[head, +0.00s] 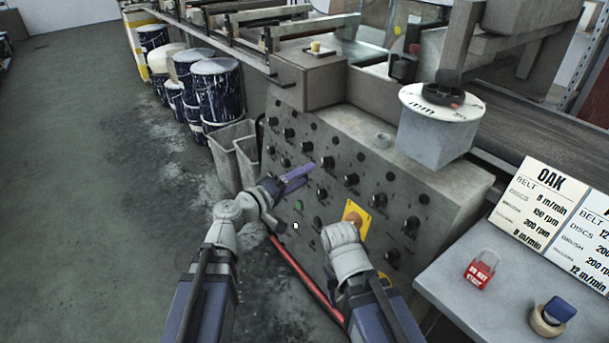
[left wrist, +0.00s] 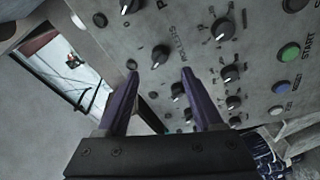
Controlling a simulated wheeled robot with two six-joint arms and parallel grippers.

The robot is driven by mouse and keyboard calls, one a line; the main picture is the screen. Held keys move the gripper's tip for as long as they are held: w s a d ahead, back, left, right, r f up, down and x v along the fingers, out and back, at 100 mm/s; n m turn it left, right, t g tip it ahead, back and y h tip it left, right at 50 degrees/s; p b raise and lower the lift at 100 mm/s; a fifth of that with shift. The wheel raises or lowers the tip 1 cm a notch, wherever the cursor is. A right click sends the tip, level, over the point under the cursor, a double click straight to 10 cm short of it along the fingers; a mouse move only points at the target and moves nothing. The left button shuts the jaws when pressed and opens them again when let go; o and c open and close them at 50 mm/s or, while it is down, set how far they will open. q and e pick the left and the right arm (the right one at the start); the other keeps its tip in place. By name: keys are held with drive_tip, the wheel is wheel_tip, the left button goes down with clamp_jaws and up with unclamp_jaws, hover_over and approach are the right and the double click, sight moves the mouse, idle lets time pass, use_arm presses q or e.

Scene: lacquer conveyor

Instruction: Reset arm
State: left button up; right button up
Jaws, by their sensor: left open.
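My left gripper (head: 297,175) has purple fingers and is in front of the control panel (head: 350,150), a grey sloped face with many black knobs. In the left wrist view my left gripper (left wrist: 158,82) is open, its two fingers apart with nothing between them. Knobs show beyond the fingertips, and I cannot tell whether the fingers touch the panel. A green START button (left wrist: 289,52) and a blue button (left wrist: 280,87) are to the right there. My right arm's wrist is in front of the panel's lower part in the head view; its gripper fingers are hidden.
A yellow plate with an orange button (head: 355,216) is just above my right wrist. Paint drums (head: 217,90) and grey bins stand left; open floor lies beyond.

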use_arm(q)
drive_tip(key=s+f+m+g+y, duration=0.2)
drive_tip(key=s+f+m+g, duration=0.15)
drive_tip(key=f, duration=0.35)
drive_tip(key=s+f+m+g+y, duration=0.2)
drive_tip(key=s+f+g, duration=0.3)
drive_tip(key=f, duration=0.3)
drive_tip(key=s+a+f+g+y, duration=0.2)
drive_tip(key=s+a+f+y, duration=0.15)
drive_tip(key=a, duration=0.25)
drive_tip(key=s+a+f+g+y, duration=0.2)
drive_tip(key=s+a+y, duration=0.1)
drive_tip(key=a+y, duration=0.15)
drive_tip(key=s+d+m, duration=0.4)
drive_tip(key=s+d, duration=0.2)
drive_tip(key=d, duration=0.3)
wheel_tip(320, 180, up, 29)
drive_tip(key=d+p, duration=0.1)
drive_tip(key=p, duration=2.8)
drive_tip(key=shift+r+g, duration=0.2)
drive_tip(key=shift+g, duration=0.15)
drive_tip(key=shift+c, duration=0.3)
